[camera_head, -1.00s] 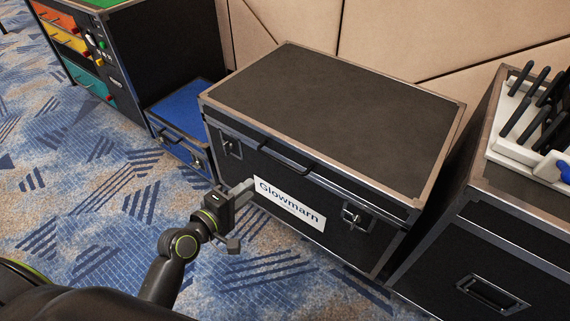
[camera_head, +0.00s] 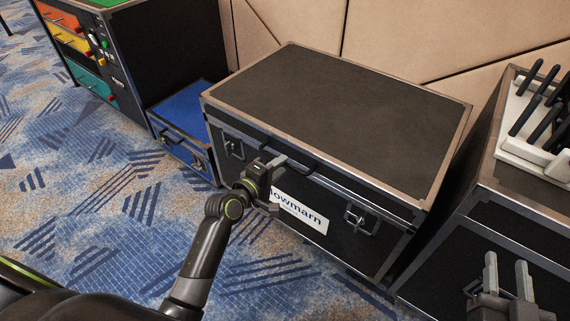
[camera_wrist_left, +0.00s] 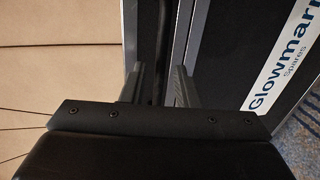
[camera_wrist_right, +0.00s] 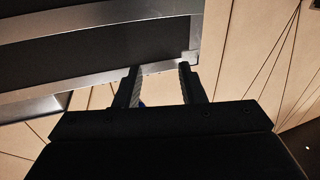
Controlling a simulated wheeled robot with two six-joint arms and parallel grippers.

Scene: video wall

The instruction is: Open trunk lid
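The black trunk with metal edges and a white "Glowmarn" label (camera_head: 302,212) stands in the middle of the head view. Its lid (camera_head: 345,115) is down. A dark handle (camera_head: 300,163) runs along the lid's front; in the left wrist view the dark bar (camera_wrist_left: 160,40) shows between the finger lines. My left gripper (camera_head: 275,180) is at the trunk's front by the handle, fingers apart, partly covering the label. Whether it touches the handle I cannot tell. A latch (camera_head: 358,220) shows right of the label, another (camera_head: 232,146) at left. My right gripper (camera_head: 507,268) is open and empty, at lower right.
A black case (camera_head: 535,205) with a white holder of dark sticks (camera_head: 530,125) stands close on the right. A small blue case (camera_head: 185,112) and a drawer cabinet (camera_head: 165,60) stand on the left. A beige panelled wall (camera_head: 400,35) is behind. Carpet in front is clear.

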